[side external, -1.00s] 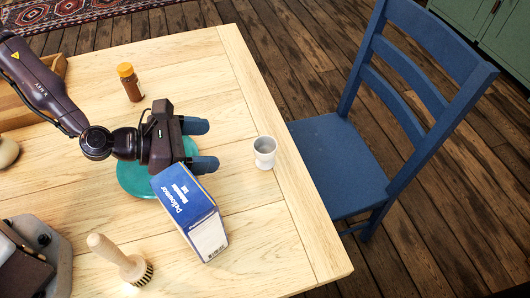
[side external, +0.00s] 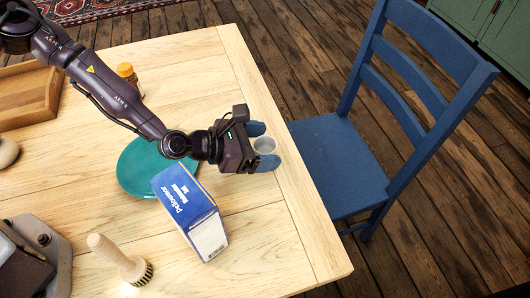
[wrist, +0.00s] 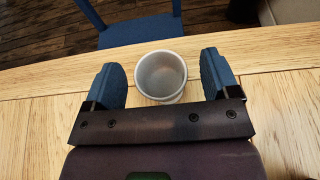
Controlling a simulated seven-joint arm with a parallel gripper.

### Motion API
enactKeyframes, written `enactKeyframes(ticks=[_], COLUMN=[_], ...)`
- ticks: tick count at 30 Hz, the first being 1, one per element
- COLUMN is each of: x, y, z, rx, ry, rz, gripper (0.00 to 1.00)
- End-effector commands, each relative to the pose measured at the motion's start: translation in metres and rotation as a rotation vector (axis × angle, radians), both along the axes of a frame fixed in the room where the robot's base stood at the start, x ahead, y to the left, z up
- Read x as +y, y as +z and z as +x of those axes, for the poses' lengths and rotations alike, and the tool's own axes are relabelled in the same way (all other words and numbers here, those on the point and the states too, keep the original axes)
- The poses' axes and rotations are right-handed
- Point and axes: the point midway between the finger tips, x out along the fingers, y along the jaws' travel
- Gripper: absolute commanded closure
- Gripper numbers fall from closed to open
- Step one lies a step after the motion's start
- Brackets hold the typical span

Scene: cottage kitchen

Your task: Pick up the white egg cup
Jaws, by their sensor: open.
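The white egg cup (side external: 265,146) stands upright near the table's right edge, partly hidden by my gripper in the side view. In the wrist view the egg cup (wrist: 161,75) lies between the two blue fingers, its open top facing the camera. My gripper (side external: 262,147) is open, with one finger on each side of the cup. In the wrist view my gripper (wrist: 162,80) shows a gap between each finger and the cup, and the cup is not gripped.
A blue and white box (side external: 190,210) stands beside a teal plate (side external: 135,172). A brush (side external: 120,262), an amber bottle (side external: 128,75) and a wooden tray (side external: 28,95) are also on the table (side external: 270,235). A blue chair (side external: 335,160) stands just past the edge.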

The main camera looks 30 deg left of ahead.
Motion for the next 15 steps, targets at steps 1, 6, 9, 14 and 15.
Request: enactKeyframes(ticks=[1, 6, 9, 14, 15], x=[-0.0028, -0.0051, -0.0049, -0.0047, -0.0047], y=[-0.0019, -0.0034, -0.0033, -0.0031, -0.0031], z=[0.0025, 0.0048, 0.0048, 0.0048, 0.0048], rx=[0.0, 0.001, 0.001, 0.0, 0.0], ry=[0.0, 0.0, 0.0, 0.0, 0.0], rz=[0.0, 0.001, 0.001, 0.0, 0.0], gripper=[0.19, 0.19, 0.19, 0.51, 0.6])
